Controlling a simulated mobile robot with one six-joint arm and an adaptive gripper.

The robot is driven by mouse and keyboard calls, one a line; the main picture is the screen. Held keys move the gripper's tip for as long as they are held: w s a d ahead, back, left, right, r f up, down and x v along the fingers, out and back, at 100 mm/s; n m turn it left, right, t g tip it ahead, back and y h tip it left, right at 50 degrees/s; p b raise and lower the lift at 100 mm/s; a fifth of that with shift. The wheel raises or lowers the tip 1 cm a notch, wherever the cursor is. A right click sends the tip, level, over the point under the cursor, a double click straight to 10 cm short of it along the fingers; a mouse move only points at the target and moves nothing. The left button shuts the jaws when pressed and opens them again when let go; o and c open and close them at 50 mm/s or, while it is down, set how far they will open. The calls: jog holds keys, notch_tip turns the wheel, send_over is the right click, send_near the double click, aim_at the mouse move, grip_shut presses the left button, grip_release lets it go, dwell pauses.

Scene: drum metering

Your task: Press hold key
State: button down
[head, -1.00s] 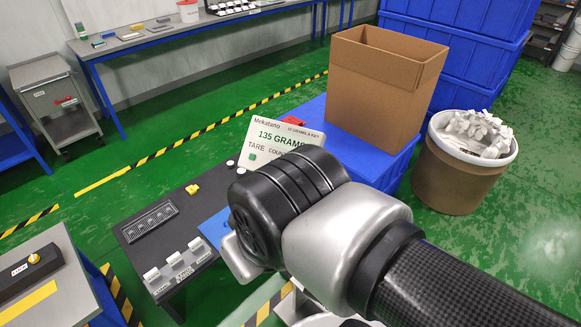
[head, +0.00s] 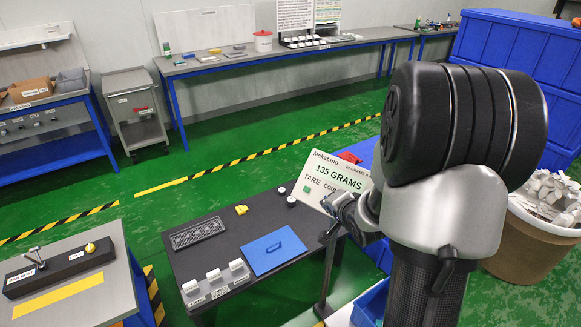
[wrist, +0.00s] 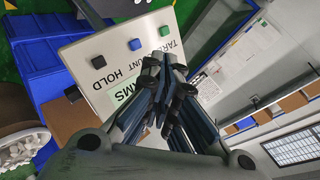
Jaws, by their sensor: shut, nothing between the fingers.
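In the wrist view the panel (wrist: 85,50) shows the black hold key (wrist: 98,62) beside the word HOLD, with a blue count key (wrist: 135,45) and a green tare key (wrist: 165,30) in line. In the head view my gripper (head: 334,204) overlaps the panel's lower right.
A dark table (head: 215,240) holds a blue plate (head: 273,251), a yellow piece (head: 241,210) and several white rockers (head: 214,276). A bin of pale scraps (head: 545,200) and stacked blue crates (head: 515,40) stand at right. A grey table (head: 75,270) stands at left.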

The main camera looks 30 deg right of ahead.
jog(key=d+f+m, duration=0.1)
jog(key=f, duration=0.1)
jog(key=d+f+m+t, duration=0.1)
jog(key=f+m, duration=0.1)
jog(key=shift+d+y, duration=0.15)
jog(key=shift+y, duration=0.15)
jog(key=w+d+f+b, duration=0.2)
jog(key=d+f+b, duration=0.1)
jog(key=d+f, duration=0.2)
jog(key=shift+w+d+f+b, duration=0.35)
jog(key=shift+f, duration=0.2)
jog(key=shift+f, duration=0.1)
dwell(1.2)
jog(key=shift+w+d+f, duration=0.1)
jog(key=shift+d+f, duration=0.1)
jog(key=shift+d, duration=0.05)
